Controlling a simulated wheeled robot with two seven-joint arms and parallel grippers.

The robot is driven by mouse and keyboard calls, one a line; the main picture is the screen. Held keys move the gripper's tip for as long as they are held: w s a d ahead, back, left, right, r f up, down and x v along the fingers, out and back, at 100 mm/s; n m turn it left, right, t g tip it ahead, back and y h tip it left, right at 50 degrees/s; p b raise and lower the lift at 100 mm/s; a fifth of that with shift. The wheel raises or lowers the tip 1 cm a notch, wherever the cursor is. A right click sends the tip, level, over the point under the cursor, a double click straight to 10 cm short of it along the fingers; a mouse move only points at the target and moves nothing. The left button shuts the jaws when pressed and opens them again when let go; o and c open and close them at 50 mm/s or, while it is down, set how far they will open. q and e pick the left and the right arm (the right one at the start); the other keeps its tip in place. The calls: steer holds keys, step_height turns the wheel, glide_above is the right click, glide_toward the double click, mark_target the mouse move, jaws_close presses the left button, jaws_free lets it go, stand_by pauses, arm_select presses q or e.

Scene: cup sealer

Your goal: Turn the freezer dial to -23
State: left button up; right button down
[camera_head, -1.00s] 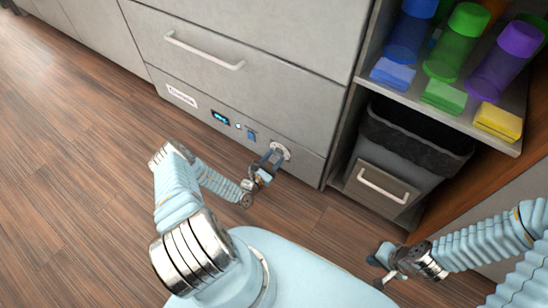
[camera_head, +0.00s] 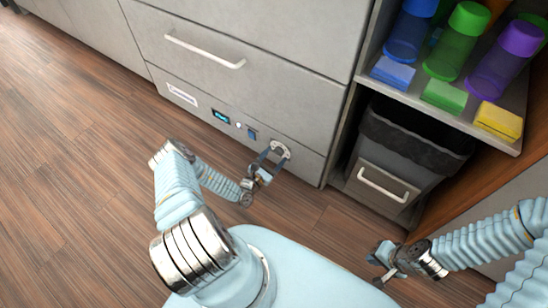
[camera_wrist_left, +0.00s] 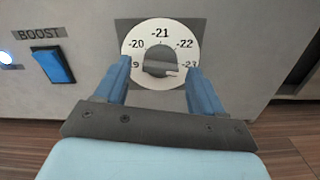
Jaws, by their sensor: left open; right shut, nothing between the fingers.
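The freezer dial (camera_head: 280,149) is on the lower right of the freezer's front panel. In the left wrist view the white dial plate (camera_wrist_left: 160,25) shows numbers including -20, -21, -22 and -23, with a dark grey knob (camera_wrist_left: 159,60) at its centre. A light mark on the knob lies at its lower right, toward -23. My left gripper (camera_head: 272,157) is open in front of the dial; in the wrist view its blue fingers (camera_wrist_left: 160,82) stand either side of the knob, with gaps. My right gripper (camera_head: 377,268) is shut and empty, low at the right.
Left of the dial are a blue BOOST switch (camera_wrist_left: 52,65) and a small lit display (camera_head: 221,117). A drawer handle (camera_head: 204,51) is above. A grey bin (camera_head: 384,180) stands right of the freezer, under a shelf with coloured bottles. The wooden floor in front is clear.

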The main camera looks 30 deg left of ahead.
arm_select(q)
steer(key=s+a, duration=0.1)
steer(key=s, duration=1.2)
steer(key=shift+s+p, duration=0.35)
steer(key=shift+p, duration=0.05)
